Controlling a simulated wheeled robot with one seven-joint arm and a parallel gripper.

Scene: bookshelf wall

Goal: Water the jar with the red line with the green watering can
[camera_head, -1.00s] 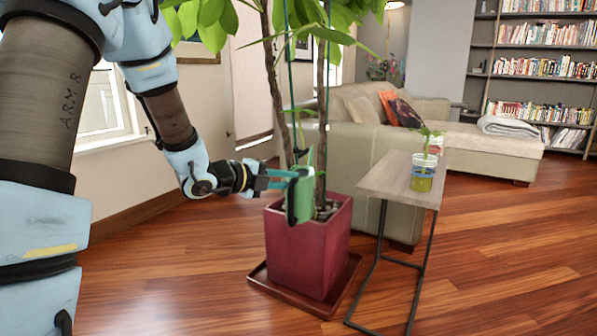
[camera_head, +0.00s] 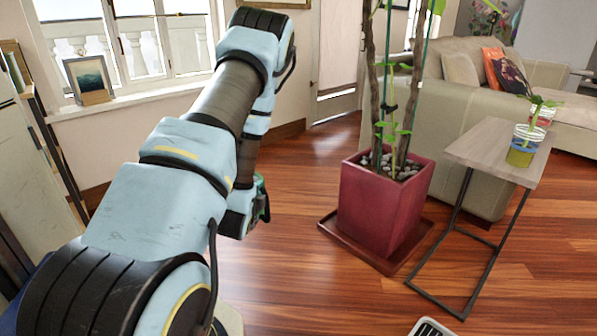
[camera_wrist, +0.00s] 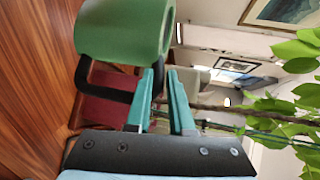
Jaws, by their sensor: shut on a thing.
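My gripper (camera_wrist: 165,78) shows in the wrist view with its teal fingers close together, shut on the black handle of the green watering can (camera_wrist: 128,28). In the head view my arm hides most of the can; only a small green and dark part (camera_head: 263,198) shows beside my wrist. The jar with the red line (camera_head: 545,112) stands on the small wooden side table (camera_head: 482,146) at the right, partly behind a nearer jar with a blue band (camera_head: 523,148) and yellow-green contents. My gripper is well left of both jars.
A red square planter (camera_head: 378,208) with a tree stands on a tray between my gripper and the side table. A beige sofa (camera_head: 440,110) is behind the table. A window sill and picture frame (camera_head: 88,80) are at the left.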

